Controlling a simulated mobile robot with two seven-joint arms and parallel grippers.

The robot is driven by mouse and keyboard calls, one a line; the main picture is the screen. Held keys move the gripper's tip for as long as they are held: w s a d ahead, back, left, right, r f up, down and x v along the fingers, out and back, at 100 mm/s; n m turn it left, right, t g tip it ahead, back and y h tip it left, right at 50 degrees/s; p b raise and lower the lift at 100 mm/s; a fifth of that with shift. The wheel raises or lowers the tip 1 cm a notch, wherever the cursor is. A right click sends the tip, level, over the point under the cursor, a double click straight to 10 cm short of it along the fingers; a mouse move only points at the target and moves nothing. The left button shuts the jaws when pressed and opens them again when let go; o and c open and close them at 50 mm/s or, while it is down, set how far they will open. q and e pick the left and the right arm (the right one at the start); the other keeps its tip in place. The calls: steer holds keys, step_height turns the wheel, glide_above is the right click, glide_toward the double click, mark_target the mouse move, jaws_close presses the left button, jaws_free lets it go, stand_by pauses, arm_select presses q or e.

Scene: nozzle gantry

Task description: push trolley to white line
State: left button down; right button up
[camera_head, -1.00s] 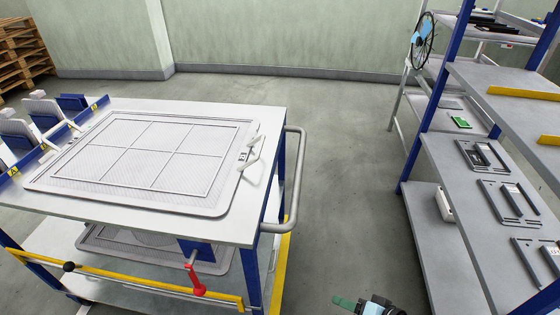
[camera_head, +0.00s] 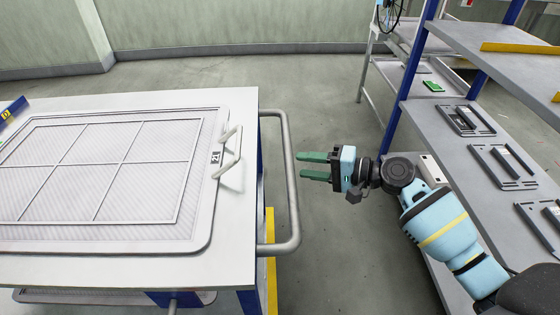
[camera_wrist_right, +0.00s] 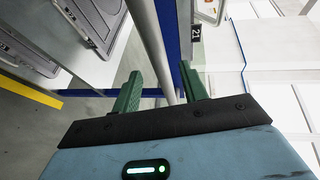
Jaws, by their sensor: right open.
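The trolley (camera_head: 225,275) stands at the left of the head view, with a white top, blue legs and a grey tubular push handle (camera_head: 292,190) on its right side. My right gripper (camera_head: 301,166) is open, its green fingers pointing left with the tips close to the handle. In the wrist view the handle bar (camera_wrist_right: 150,45) lines up between the two fingers (camera_wrist_right: 160,88); I cannot tell whether they touch it. No white floor line is visible. My left gripper is out of view.
A framed mesh panel (camera_head: 100,170) with a white grip (camera_head: 229,152) lies on the trolley top. A blue-posted shelf rack (camera_head: 425,120) with grey trays stands at the right, near my right arm. Bare floor (camera_head: 330,100) lies between trolley and rack, up to the back wall.

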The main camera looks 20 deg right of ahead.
steer(key=x, duration=0.7)
steer(key=shift+w, duration=0.1)
jaws_close()
